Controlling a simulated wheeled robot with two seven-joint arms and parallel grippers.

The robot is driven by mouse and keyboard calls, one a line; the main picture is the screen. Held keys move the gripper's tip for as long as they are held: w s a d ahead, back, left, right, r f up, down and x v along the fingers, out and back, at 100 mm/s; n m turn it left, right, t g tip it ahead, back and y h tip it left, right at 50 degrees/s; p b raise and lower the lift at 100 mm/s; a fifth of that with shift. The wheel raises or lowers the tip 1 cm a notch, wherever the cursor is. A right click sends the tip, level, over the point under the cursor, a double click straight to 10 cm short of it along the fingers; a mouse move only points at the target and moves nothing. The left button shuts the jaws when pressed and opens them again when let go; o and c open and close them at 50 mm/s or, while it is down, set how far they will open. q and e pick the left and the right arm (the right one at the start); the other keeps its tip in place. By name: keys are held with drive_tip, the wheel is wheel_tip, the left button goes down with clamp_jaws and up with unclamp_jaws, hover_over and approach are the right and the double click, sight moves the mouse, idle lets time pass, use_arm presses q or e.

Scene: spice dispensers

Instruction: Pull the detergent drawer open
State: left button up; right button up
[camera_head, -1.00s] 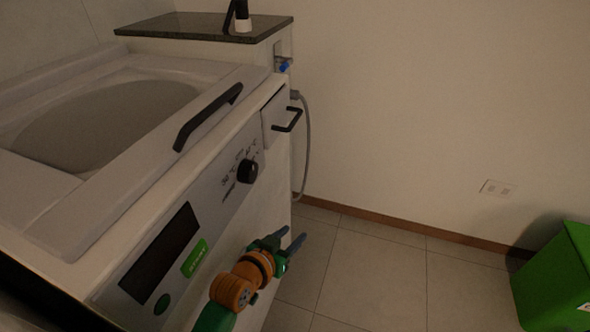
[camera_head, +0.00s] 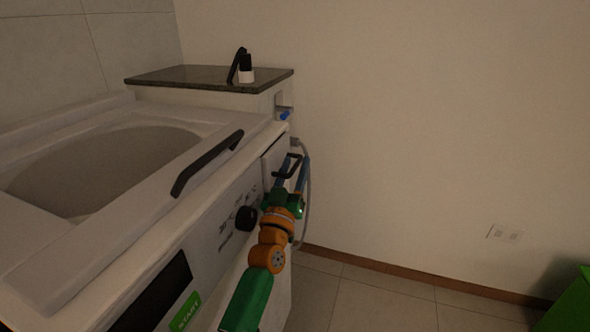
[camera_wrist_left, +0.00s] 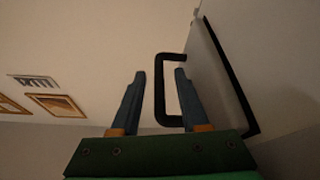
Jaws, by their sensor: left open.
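The detergent drawer is at the far right end of the washing machine's front panel, with a black bar handle (camera_head: 289,165). The handle also shows in the left wrist view (camera_wrist_left: 160,90), as a black bracket on the pale drawer front (camera_wrist_left: 214,75). My left gripper (camera_head: 293,172) is open at the handle. In the wrist view its two blue fingers lie on either side of the handle's outer bar, one finger overlapping the handle's inside gap. I cannot tell whether either finger touches it. The drawer looks flush with the panel. My right gripper is not in view.
The washing machine's lid has a long black handle (camera_head: 207,163). A black knob (camera_head: 246,218) sits on the panel beside my left arm. A dark counter (camera_head: 200,78) holds a small bottle. A grey hose hangs behind the drawer.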

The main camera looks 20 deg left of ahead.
use_arm(q)
clamp_jaws()
idle(1.5)
